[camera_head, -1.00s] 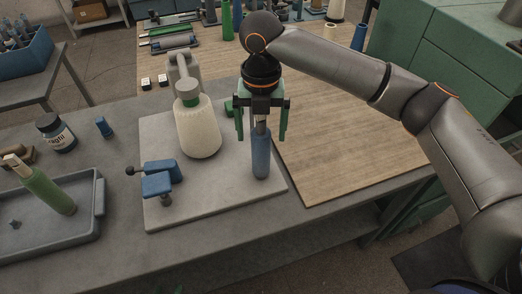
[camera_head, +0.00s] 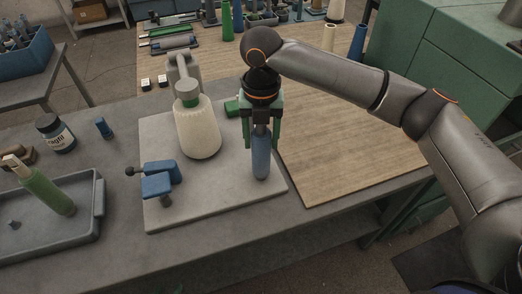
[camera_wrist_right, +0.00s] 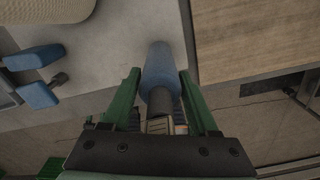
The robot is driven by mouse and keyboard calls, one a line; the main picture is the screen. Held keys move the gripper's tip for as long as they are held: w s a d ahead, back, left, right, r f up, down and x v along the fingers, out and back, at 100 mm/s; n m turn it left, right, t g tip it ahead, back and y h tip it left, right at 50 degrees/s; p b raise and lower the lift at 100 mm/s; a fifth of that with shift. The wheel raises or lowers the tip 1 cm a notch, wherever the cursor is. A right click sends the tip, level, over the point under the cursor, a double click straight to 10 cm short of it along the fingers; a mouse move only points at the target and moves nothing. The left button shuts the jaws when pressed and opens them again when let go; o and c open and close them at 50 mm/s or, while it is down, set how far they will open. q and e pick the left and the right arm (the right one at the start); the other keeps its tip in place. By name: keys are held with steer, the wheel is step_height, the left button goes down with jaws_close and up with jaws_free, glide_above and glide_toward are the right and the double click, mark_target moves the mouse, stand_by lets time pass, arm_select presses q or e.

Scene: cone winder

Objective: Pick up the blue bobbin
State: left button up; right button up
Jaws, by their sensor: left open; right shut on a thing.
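The blue bobbin (camera_head: 261,165) stands upright near the right edge of the light grey plate (camera_head: 215,213). My right gripper (camera_head: 262,143) comes down on it from above and is shut on its upper part. In the right wrist view, the blue bobbin (camera_wrist_right: 158,75) sits between the two green fingers (camera_wrist_right: 160,82), with a dark shaft at its near end. The bobbin's lower end appears to be at the plate; I cannot tell whether it touches. My left gripper is not in view.
A cream yarn cone (camera_head: 198,130) stands left of the bobbin, and a blue clamp-like part (camera_head: 160,183) sits on the plate's left. A grey tray (camera_head: 85,222) with a green bobbin (camera_head: 48,190) is at far left. The wooden board (camera_head: 345,150) is clear on the right.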

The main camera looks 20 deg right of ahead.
steer(key=shift+c, duration=1.3)
steer(key=shift+r, duration=0.1)
